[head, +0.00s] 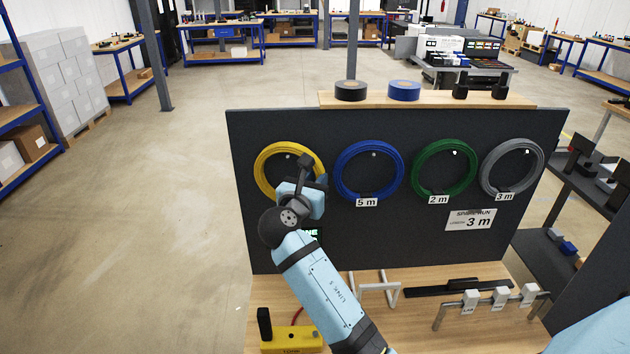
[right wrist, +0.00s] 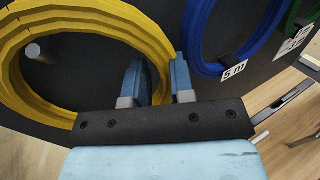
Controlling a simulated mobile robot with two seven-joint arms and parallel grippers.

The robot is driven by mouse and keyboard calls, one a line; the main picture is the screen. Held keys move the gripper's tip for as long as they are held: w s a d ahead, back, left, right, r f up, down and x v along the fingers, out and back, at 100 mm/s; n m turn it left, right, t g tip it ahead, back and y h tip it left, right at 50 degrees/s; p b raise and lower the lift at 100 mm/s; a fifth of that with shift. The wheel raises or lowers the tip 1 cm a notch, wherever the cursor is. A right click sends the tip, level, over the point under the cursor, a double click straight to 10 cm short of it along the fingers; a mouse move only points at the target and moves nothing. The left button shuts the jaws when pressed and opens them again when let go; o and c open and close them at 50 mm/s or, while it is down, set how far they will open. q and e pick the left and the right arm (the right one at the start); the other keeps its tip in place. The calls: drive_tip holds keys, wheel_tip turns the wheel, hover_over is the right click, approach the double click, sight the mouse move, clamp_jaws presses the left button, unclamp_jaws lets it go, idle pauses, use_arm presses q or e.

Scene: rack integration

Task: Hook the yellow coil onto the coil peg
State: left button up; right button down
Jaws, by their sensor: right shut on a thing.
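The yellow coil (head: 262,162) is upright against the dark panel, leftmost in the row of coils. Its peg (head: 289,156) shows inside the ring, toward the upper part. The right wrist view also shows the yellow coil (right wrist: 155,38) large, with the pale peg (right wrist: 33,50) inside its opening. My right gripper (right wrist: 155,82) is shut on the coil's right side, with one finger on each side of the band. In the head view, the right gripper (head: 314,182) covers the coil's lower right. Whether the coil rests on the peg cannot be told. My left gripper is not in view.
Blue (head: 343,176), green (head: 417,180) and grey (head: 485,175) coils hang to the right on the dark panel (head: 400,240). Tape rolls (head: 351,91) stand on the top shelf. A yellow box (head: 292,340) and white stands (head: 380,294) are on the bench below. Left floor is clear.

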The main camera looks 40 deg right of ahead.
idle(0.6)
drive_tip(key=c, duration=0.9)
unclamp_jaws()
drive_tip(key=shift+f, duration=0.1)
